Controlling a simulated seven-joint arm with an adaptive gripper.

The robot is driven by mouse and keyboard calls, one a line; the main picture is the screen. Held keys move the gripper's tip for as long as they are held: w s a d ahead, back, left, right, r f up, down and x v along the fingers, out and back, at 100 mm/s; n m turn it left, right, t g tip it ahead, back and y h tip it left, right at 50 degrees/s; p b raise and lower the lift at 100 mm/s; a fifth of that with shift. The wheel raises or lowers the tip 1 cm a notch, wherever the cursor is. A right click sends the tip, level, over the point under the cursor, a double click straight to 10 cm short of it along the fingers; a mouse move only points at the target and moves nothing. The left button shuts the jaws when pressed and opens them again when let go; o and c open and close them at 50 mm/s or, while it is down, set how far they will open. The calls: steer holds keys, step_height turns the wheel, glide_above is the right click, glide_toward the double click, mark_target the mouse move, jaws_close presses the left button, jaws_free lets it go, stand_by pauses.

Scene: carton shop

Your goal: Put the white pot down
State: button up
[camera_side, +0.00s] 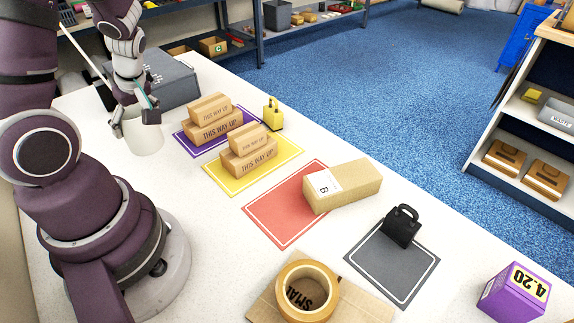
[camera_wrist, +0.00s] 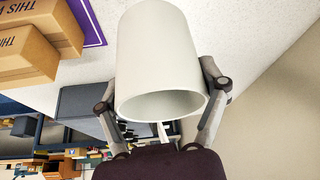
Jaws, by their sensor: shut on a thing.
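The white pot (camera_side: 145,139) is at the left of the side view, near the back of the white table. My gripper (camera_side: 135,117) is shut on it, with the fingers at its upper part. In the wrist view the white pot (camera_wrist: 158,48) fills the middle, and the fingers of my gripper (camera_wrist: 160,88) lie against its two sides. The pot looks about upright in the side view. I cannot tell whether its base touches the table or hangs just above it.
A grey box (camera_side: 172,80) stands behind the pot. Cartons (camera_side: 214,130) sit on a purple mat (camera_side: 182,138) and more (camera_side: 249,160) on a yellow mat (camera_side: 284,158) to the right. A red mat (camera_side: 275,222) and a grey mat (camera_side: 385,265) lie nearer. Bare table lies around the pot's front.

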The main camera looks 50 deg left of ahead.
mark_target(143, 136)
steer(key=shift+f, duration=1.9)
steer(key=shift+f, duration=0.1)
steer(key=o, duration=1.2)
steer(key=v, duration=1.2)
steer(key=w+d+r+m+t+h, duration=0.1)
steer(key=d+r+m+t, duration=0.1)
steer(key=d+m, duration=0.3)
steer(key=w+d+r+m+t+h, duration=0.1)
steer(key=d+r+m+t+h, duration=0.1)
steer(key=d+m, duration=0.4)
steer(key=w+d+r+m+t+h, duration=0.1)
steer(key=d+r+m+t+h, duration=0.1)
steer(key=d+m, duration=0.3)
steer(key=shift+w+d+r+m+t, duration=0.1)
steer(key=shift+m+t, duration=0.1)
steer(key=shift+m, duration=0.95)
steer(key=shift+w+d+r+m+t, duration=0.1)
steer(key=shift+m+t, duration=0.1)
steer(key=shift+m, duration=0.95)
